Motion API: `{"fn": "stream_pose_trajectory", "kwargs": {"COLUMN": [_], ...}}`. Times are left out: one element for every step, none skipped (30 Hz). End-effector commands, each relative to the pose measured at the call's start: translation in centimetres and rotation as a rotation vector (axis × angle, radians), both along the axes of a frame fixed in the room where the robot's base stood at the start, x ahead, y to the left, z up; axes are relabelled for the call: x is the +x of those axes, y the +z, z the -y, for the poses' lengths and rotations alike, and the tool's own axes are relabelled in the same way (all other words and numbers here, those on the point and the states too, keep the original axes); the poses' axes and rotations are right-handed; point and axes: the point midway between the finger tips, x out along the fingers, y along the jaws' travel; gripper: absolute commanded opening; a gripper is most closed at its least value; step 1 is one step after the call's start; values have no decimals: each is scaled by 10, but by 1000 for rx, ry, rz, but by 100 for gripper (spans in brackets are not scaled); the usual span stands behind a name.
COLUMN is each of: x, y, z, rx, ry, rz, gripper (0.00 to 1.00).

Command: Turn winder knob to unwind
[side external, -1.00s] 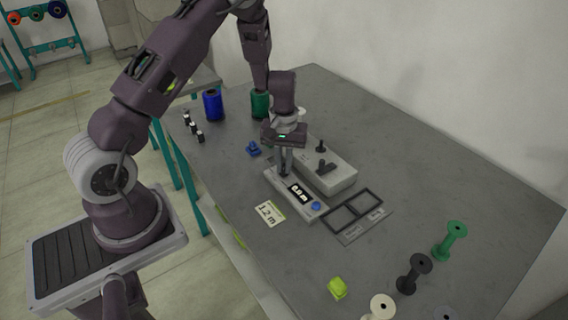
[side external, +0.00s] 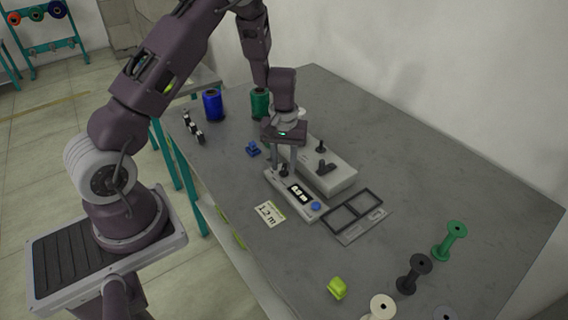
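The winder is a light grey box (side external: 335,178) with a black spindle and a black lever on top. A lower front panel (side external: 309,208) carries a small lit display (side external: 299,193), a blue button (side external: 316,206) and a dark knob (side external: 284,171) at its left end. The display digits are too small to read surely. My gripper (side external: 284,163) points down over the knob. Its two fingers are spread apart, one to each side of the knob's top. I cannot tell whether either touches it. A card (side external: 269,213) reading "1.2 m" lies in front of the panel.
Blue (side external: 213,104) and green (side external: 260,103) thread cones stand behind. A blue part (side external: 253,149) lies to the left. Several bobbins, including a green one (side external: 450,241), and a lime item (side external: 337,288) are at the front right.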

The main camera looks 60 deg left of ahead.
Motion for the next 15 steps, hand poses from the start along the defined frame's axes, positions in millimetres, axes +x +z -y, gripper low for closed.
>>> {"fn": "stream_pose_trajectory", "kwargs": {"x": [2,2,2,2,2,1,1,1,1,1,0,0,0,0,0], "y": [11,17,26,33,39,46,51,54,59,61,62,63,64,64,64], "z": [0,0,0,0,0,0,0,0,0,0,0,0,0,0,0], "rx": [2,2,2,2,2,2,2,1,1,1,1,1,0,0,0], "ry": [-2,-3,-2,-2,-2,-3,-2,-1,0,-1,-1,-1,-1,-1,-1], "rz": [6,6,6,8,6,6,6,5,5,4,2,2,1,1,1], "gripper": [33,33,33,33,33,33,33,33,33,33,33,33,33,33,33]}}
